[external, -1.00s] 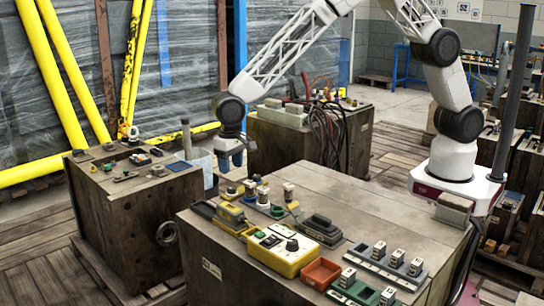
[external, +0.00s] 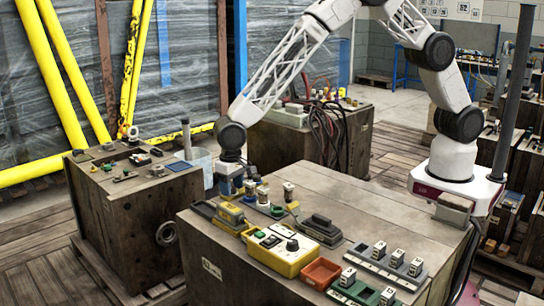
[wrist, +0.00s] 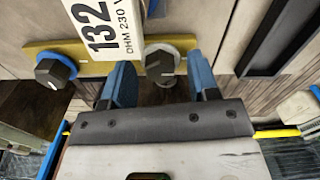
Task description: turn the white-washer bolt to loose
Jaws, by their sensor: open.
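A dark bolt with a blue washer (wrist: 55,70) sits at the bar's left end. In the external view my gripper (external: 230,187) is low at the far left corner of the front crate, hiding the bolt there.
The front crate (external: 222,262) also carries a yellow control box (external: 283,250), a red tray (external: 321,272) and small blocks.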

